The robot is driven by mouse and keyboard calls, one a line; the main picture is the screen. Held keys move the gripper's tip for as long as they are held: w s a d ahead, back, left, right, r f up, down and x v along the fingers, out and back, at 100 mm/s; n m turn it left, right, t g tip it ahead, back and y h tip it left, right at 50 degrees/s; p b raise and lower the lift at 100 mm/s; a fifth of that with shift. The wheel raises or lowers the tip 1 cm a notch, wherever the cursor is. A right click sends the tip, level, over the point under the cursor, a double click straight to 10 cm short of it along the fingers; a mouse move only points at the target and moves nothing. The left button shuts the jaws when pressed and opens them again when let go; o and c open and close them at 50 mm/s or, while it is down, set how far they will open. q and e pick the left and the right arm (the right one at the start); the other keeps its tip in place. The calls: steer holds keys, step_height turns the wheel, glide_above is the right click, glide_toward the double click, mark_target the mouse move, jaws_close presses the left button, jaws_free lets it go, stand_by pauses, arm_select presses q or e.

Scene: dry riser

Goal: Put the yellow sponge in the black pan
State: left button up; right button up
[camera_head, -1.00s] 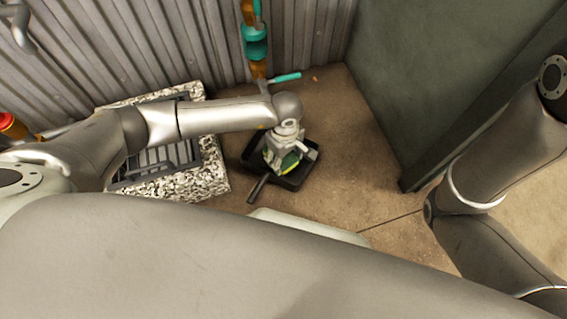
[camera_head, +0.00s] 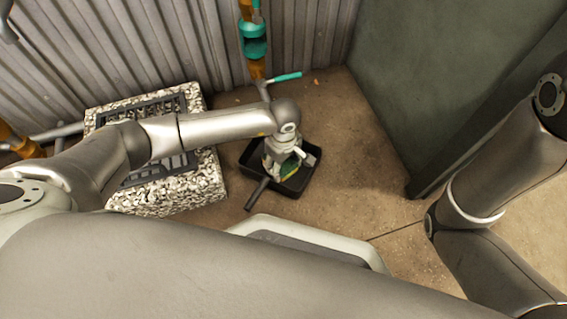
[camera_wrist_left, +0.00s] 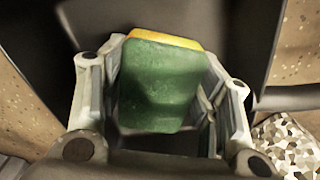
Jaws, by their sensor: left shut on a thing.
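The black pan (camera_head: 302,187) lies on the brown floor, with its handle pointing down and left in the head view. My left gripper (camera_head: 287,170) is over the pan. It is shut on the sponge (camera_head: 291,170), which shows green and yellow. In the left wrist view the sponge (camera_wrist_left: 160,85) sits between the fingers of the left gripper (camera_wrist_left: 160,100), green face toward the camera and a yellow layer along its top edge. The dark pan (camera_wrist_left: 240,40) shows behind it. I cannot tell whether the sponge touches the pan. My right gripper is out of view.
A speckled stone block with a dark grate (camera_head: 201,187) stands left of the pan. An orange and teal pipe with a teal-handled valve (camera_head: 285,77) stands behind it by the corrugated wall (camera_head: 150,50). A green-grey wall (camera_head: 430,80) is at right. Bare floor lies right of the pan.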

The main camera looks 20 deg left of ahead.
mark_target(284, 164)
arm_select(q)
steer(key=shift+f, duration=0.2)
steer(key=o, duration=0.7)
steer(key=shift+r, duration=0.1)
step_height(284, 164, up, 12)
steer(key=p, duration=0.8)
steer(key=shift+r+p, duration=0.1)
steer(key=shift+p, duration=0.3)
